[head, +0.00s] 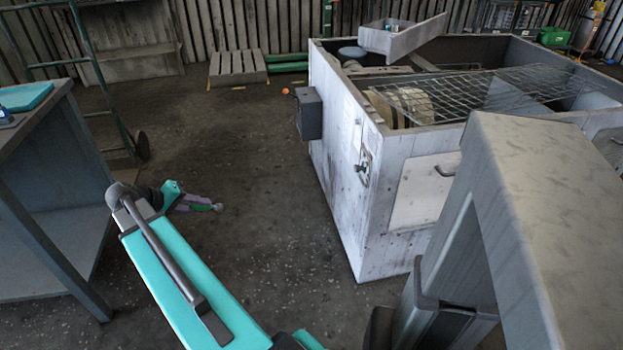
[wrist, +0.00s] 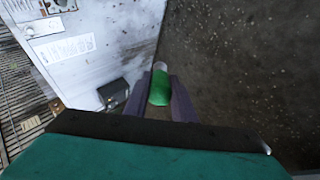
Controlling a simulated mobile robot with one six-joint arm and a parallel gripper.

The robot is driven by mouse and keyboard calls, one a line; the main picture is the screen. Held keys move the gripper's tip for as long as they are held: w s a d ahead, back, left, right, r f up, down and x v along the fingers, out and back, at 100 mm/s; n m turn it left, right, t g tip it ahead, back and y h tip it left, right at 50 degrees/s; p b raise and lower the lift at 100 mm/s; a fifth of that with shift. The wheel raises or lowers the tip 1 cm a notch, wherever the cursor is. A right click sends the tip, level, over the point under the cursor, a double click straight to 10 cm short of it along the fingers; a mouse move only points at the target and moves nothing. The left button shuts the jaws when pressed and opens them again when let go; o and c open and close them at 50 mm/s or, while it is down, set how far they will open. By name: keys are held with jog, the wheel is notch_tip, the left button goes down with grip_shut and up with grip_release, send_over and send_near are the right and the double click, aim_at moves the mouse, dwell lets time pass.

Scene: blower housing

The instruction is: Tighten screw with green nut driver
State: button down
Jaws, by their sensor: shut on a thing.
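The green nut driver (wrist: 159,88) sits between the two purple-grey fingers of my gripper (wrist: 160,100) in the wrist view. A pale tip shows beyond its green part. In the head view my gripper (head: 205,204) is small, shut on the green nut driver (head: 203,208), and held over open floor left of the blower housing. The housing (head: 335,160) is a worn white box; its side wall also fills the upper left of the wrist view (wrist: 110,45). The driver is apart from the wall in the head view. I cannot make out the screw in either view.
A dark box (head: 309,113) juts from the housing's side wall. A wire grid (head: 480,95) and a tilted grey tray (head: 402,38) lie on the housing's top. A workbench (head: 45,125) stands at left, with a green hand truck (head: 85,60) behind. The floor between is clear.

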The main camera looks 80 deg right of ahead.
jog(key=s+d+m+g+b, duration=0.2)
jog(key=s+d, duration=0.5)
jog(key=s, duration=0.4)
jog(key=s+d+r+m+g+b, duration=0.1)
jog(key=s+d+g+b, duration=0.3)
jog(key=s, duration=0.7)
jog(key=s+d+r+m+g+b, duration=0.1)
jog(key=s+d+m+g+b, duration=0.3)
jog(key=s+d, duration=0.7)
jog(key=shift+s+g+y, duration=0.3)
jog(key=shift+g, duration=0.6)
jog(key=shift+s+r, duration=0.1)
jog(key=shift+s, duration=0.05)
jog(key=shift+x, duration=2.7)
jog(key=shift+s+b, duration=0.25)
jog(key=shift+b, duration=0.05)
